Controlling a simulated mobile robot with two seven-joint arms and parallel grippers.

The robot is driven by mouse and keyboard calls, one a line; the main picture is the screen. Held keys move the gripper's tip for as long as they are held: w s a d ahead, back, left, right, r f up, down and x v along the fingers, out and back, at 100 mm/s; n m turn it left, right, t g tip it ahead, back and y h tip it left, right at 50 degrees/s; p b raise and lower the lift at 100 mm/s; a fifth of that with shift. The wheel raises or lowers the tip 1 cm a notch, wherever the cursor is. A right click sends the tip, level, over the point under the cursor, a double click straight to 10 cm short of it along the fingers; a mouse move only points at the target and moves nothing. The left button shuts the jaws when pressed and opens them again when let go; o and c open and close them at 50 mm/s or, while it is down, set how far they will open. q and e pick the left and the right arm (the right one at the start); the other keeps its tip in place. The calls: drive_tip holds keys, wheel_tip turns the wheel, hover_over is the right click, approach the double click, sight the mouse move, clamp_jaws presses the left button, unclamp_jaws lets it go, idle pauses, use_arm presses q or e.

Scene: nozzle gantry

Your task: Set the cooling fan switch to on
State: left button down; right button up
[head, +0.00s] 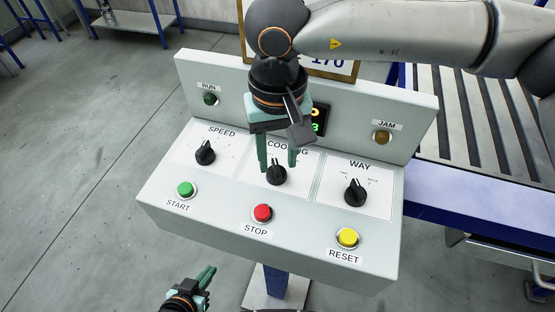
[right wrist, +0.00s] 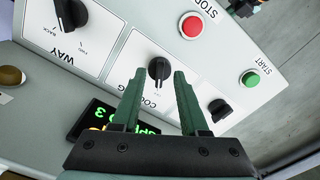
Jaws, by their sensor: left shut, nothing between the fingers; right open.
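The cooling switch (head: 276,174) is a black rotary knob in the middle of the sloped grey panel, under the label COOLING. It also shows in the right wrist view (right wrist: 159,68), just beyond the fingertips. My right gripper (head: 278,166) is open above the knob, its green fingers pointing down with the knob between and below them. In the right wrist view its fingers (right wrist: 156,72) stand either side of the knob's line, apart from it as far as I can tell. My left gripper (head: 209,271) is shut and empty at the lower left, in front of the panel. The knob's position marks are mostly hidden.
The SPEED knob (head: 205,153) is left of the cooling switch and the WAY knob (head: 355,192) right. Below are the green START (head: 186,189), red STOP (head: 262,213) and yellow RESET (head: 347,237) buttons. A roller conveyor (head: 470,120) stands at the right.

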sight(276, 172)
drive_tip(key=shift+f, duration=1.25)
clamp_jaws()
